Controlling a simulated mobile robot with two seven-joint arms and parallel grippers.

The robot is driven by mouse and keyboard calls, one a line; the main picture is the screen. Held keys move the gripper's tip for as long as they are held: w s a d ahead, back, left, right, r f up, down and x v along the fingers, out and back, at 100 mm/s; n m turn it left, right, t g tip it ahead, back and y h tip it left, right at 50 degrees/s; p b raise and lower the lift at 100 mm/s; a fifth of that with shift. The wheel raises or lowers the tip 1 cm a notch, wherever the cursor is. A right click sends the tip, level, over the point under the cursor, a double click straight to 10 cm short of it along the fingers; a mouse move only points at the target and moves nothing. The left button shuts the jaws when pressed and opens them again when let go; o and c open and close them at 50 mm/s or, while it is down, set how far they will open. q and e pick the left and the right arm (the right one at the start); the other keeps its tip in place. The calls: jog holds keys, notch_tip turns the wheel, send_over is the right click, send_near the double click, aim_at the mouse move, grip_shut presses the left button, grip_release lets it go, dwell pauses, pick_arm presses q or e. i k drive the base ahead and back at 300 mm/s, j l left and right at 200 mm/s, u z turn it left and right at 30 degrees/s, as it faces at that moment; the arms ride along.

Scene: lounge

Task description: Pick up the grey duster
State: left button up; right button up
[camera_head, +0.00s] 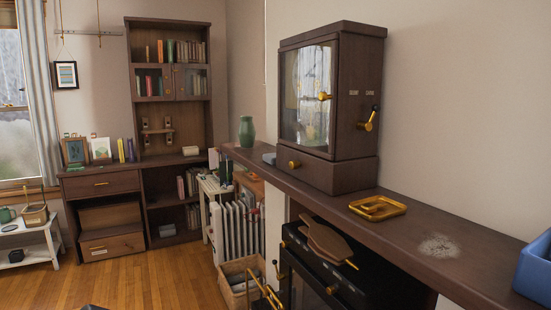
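I cannot clearly make out a grey duster. A small grey-blue block (269,158) lies on the dark wooden mantel shelf (405,222), left of the wooden cabinet and partly hidden by it; I cannot tell whether it is the duster. A pale grey dusty patch (438,246) marks the shelf top towards the right. Neither of my grippers is in view.
The glass-fronted cabinet (335,105) stands on the shelf, with a brass tray (378,208) to its right. A blue box (535,270) sits at the right edge. A green vase (247,132) stands at the far end. Wooden floor (150,285) is open at left.

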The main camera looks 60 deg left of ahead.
aim_at(270, 157)
jog(key=k+j, duration=0.1)
jog(key=j, duration=0.85)
jog(key=k+j+z, duration=0.1)
jog(key=j, duration=0.4)
jog(key=k+j, duration=0.15)
jog(key=j, duration=0.3)
jog(key=k+j+z, duration=0.1)
jog(key=j, duration=0.4)
